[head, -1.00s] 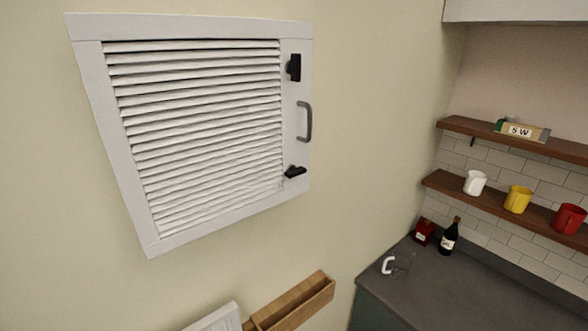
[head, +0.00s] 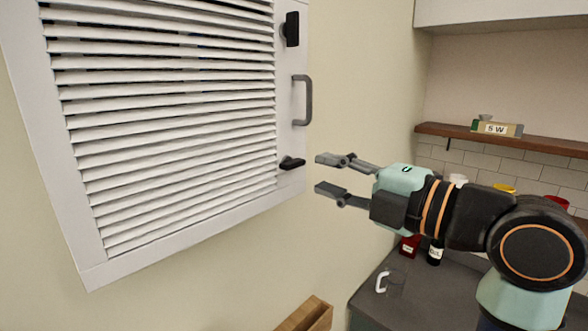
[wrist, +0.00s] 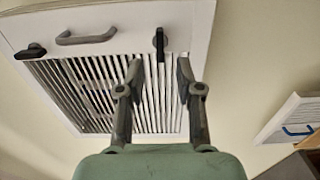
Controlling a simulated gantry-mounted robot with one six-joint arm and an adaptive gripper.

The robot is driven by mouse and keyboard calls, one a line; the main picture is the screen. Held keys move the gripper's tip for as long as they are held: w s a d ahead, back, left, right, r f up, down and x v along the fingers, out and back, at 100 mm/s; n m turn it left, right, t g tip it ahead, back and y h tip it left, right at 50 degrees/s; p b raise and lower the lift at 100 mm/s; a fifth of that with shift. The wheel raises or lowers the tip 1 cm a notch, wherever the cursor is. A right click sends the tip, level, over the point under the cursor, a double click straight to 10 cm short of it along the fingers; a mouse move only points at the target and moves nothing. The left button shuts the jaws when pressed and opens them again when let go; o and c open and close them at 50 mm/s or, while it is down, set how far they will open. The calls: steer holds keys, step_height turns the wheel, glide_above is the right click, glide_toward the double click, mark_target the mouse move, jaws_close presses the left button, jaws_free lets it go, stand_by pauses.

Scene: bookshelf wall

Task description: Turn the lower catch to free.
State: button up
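The lower catch (head: 291,163) is a small black lever on the white frame of the louvred door (head: 180,227). It lies roughly level, crosswise to the door's grey handle (head: 302,100). My gripper (head: 320,173) is open and empty, just right of the lower catch in the head view, with its fingers pointing toward the door and apart from the catch. In the wrist view the lower catch (wrist: 160,44) shows beyond and between the two fingertips (wrist: 159,70). The upper catch (head: 291,29) is black and stands upright, in line with the handle.
A brown wooden box (head: 306,316) is on the wall below the door. A counter (head: 400,297) with bottles and a shelf (head: 540,142) stand to the right, partly behind my arm. Another white louvred panel (wrist: 285,120) shows at right in the wrist view.

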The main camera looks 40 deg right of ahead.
mark_target(297, 165)
steer(key=w, duration=0.3)
steer(key=w+p, duration=0.1)
steer(key=w, duration=0.2)
steer(key=shift+w+a, duration=0.2)
steer(key=shift+w, duration=0.1)
jaws_close()
